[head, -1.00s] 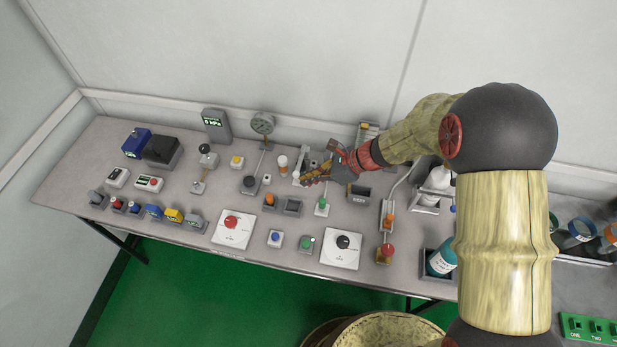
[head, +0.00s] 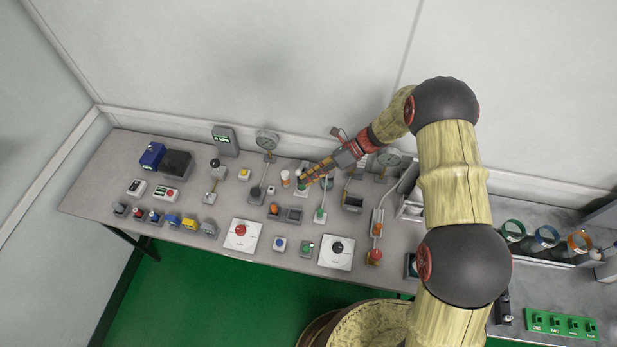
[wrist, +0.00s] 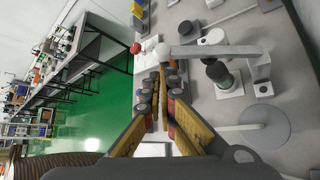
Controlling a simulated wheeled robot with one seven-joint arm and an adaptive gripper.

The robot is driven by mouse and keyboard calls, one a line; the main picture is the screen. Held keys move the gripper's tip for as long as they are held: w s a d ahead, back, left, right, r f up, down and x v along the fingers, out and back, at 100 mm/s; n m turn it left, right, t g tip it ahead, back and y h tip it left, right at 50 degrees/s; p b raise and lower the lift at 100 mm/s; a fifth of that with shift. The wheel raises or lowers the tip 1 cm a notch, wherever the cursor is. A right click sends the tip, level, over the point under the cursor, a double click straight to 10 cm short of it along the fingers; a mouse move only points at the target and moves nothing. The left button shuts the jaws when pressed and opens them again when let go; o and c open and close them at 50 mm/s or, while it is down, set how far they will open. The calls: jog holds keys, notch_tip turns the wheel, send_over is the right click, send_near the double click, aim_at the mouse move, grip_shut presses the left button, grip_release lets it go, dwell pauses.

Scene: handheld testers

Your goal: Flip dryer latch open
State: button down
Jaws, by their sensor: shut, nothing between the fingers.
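My gripper (head: 302,183) reaches down over the bench from the upper right, its fingers together and empty. In the wrist view the fingertips (wrist: 163,70) lie just below a white ball knob (wrist: 162,50). The knob ends a grey lever arm (wrist: 215,50) that runs right to a grey bracket. This may be the dryer latch; I see no label. I cannot tell whether the fingers touch the knob. A dark cylinder with a green band (wrist: 217,73) stands on a white base beside the lever. In the head view my fingers partly hide this spot.
A gauge (head: 388,157) stands to the right. Red and black dial plates sit near the front edge. Open space lies above the bench.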

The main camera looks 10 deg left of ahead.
jog(key=shift+m+g, duration=0.3)
jog(key=shift+g, duration=0.1)
jog(key=shift+w+d+r+p, duration=0.15)
jog(key=shift+w+r+p, duration=1)
jog(key=shift+w+r, duration=0.35)
jog(key=shift+r, duration=0.1)
notch_tip(320, 180, up, 10)
